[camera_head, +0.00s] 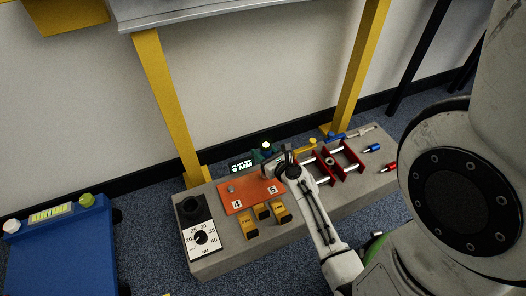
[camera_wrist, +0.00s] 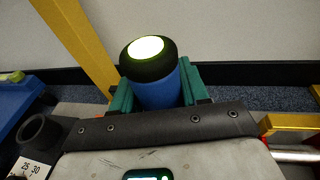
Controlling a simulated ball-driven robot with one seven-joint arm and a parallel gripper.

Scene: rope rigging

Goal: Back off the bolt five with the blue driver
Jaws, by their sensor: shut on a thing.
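My gripper (camera_wrist: 158,92) has green fingers on either side of a blue driver (camera_wrist: 155,95) with a black collar and a lit pale top, and is shut on it. In the head view the driver's lit top (camera_head: 267,145) shows beside my wrist. The orange plate (camera_head: 246,200) lies on the grey bench with labels 4 and 5. A grey bolt head (camera_head: 231,188) stands near label 4. My gripper is over the plate's back right, near label 5. Bolt five and the driver's lower end are hidden by my wrist, so I cannot tell whether they touch.
Yellow blocks (camera_head: 245,228) sit in front. A dial gauge (camera_head: 200,238) and black cup (camera_head: 190,207) are at left. A red rack (camera_head: 326,164) and loose blue (camera_head: 372,148) and red (camera_head: 390,167) pieces are at right. A yellow post (camera_head: 168,110) rises behind.

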